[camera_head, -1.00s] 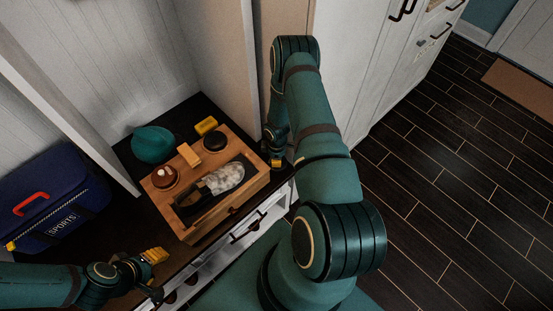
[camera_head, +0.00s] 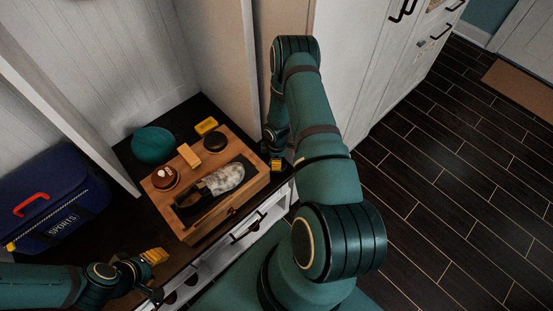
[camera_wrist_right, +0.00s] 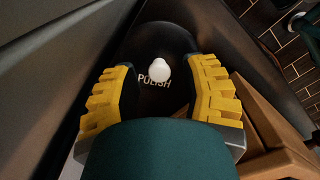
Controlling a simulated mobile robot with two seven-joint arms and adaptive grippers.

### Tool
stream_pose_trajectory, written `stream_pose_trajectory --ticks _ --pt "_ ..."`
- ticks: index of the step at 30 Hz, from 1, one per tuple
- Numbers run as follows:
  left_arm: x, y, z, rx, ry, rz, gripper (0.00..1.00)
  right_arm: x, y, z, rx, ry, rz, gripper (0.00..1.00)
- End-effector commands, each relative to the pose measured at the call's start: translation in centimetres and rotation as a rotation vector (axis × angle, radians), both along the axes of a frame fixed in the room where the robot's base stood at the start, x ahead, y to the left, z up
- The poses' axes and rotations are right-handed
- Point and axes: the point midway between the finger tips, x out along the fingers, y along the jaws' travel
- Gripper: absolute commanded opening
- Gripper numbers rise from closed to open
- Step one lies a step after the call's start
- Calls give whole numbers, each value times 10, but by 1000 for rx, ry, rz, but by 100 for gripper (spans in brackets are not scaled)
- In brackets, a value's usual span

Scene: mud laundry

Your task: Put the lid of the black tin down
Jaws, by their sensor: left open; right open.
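The lid (camera_wrist_right: 152,92) shows in the right wrist view as a dark round piece with a white knob and the word POLISH. My right gripper (camera_wrist_right: 162,72) is open, with its yellow fingers on either side of the lid; I cannot tell whether they touch it. In the head view this gripper (camera_head: 275,161) is beside the right end of the wooden box, and the lid cannot be made out there. The black tin (camera_head: 215,142) sits on the box top near its back right corner. My left gripper (camera_head: 154,257) is open and empty over the bench's front left.
The wooden box (camera_head: 205,228) also carries a brown tin (camera_head: 165,177), a wooden block (camera_head: 189,155) and a shoe (camera_head: 224,178). Behind it are a teal rounded object (camera_head: 153,145) and a yellow item (camera_head: 206,125). A blue sports bag (camera_head: 62,205) stands left. A wall panel rises near my right gripper.

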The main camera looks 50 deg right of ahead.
Motion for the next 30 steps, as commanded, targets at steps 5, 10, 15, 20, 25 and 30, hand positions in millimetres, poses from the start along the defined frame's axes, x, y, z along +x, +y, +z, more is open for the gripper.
stream_pose_trajectory --ticks 5,10,15,20,25,30 --pt "-2 0 11 0 4 -1 47 2 -1 44 -2 -5 0 44" --pt "-3 0 18 -1 8 -2 47 1 -1 79 -2 -3 0 44" --pt "-4 -1 23 -2 10 -3 47 1 -1 105 0 -3 1 44" --pt "-5 -1 25 -3 12 -2 47 1 -1 116 -1 -1 1 44" --pt "-5 -1 25 -3 12 -2 47 0 -1 118 -1 -1 1 44" --pt "-5 -1 25 -3 13 -3 47 5 28 121 37 -20 -46 44"
